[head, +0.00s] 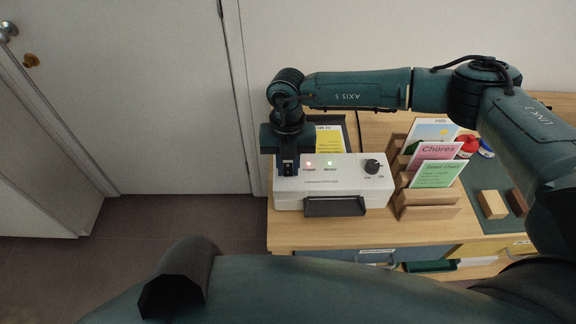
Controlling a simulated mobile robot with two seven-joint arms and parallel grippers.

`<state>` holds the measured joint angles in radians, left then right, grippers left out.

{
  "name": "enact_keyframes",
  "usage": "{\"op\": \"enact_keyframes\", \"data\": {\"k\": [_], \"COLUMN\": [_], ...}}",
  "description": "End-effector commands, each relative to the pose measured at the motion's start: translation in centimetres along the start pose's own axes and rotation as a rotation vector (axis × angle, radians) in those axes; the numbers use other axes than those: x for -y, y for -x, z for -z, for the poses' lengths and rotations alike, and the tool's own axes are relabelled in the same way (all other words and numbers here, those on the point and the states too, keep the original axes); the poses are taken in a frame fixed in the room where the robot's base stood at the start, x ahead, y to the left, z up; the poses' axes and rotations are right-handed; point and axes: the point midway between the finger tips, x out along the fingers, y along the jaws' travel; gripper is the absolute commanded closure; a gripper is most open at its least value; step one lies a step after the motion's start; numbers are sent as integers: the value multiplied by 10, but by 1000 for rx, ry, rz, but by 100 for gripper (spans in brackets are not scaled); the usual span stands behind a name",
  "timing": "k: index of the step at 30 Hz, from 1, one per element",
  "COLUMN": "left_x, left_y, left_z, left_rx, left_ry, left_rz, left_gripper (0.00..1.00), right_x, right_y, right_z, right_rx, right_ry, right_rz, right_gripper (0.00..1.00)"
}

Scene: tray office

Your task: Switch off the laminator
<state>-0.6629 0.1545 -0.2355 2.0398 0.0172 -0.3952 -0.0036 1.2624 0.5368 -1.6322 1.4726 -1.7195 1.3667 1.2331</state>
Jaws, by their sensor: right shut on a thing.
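The laminator (345,182) is a white box on the wooden desk with a dark tray at its front. A red light (309,164) and a green light (329,163) glow on its top. A black round knob (372,167) sits at its right end with small labels below it. My right gripper (287,170) points down at the laminator's left end and is shut on a part there; the gripper hides what exactly it grips. It is well apart from the knob. My left gripper is not in view.
A wooden card rack (426,200) with several cards stands right of the laminator. Wooden blocks (492,204) lie on a dark mat further right. A clipboard with a yellow sheet (330,140) lies behind. Drawers are below; floor at left is clear.

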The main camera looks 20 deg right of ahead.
Motion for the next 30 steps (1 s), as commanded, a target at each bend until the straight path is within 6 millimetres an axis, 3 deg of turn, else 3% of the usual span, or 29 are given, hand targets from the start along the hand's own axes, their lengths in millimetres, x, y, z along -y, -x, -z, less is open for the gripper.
{"op": "enact_keyframes", "data": {"k": [7,17,18,25,30], "left_x": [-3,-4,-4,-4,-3], "left_y": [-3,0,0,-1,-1], "left_z": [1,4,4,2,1], "left_rx": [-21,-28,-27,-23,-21], "left_ry": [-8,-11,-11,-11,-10], "left_rz": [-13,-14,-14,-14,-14], "left_gripper": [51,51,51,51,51], "right_x": [0,0,0,0,0], "right_y": [1,3,3,2,2], "right_z": [-6,-6,-6,-5,-5], "right_rx": [-144,-155,-155,-155,-156], "right_ry": [-3,0,0,1,1], "right_rz": [-3,-3,-3,-3,-3], "right_gripper": [100,100,77,58,58]}}
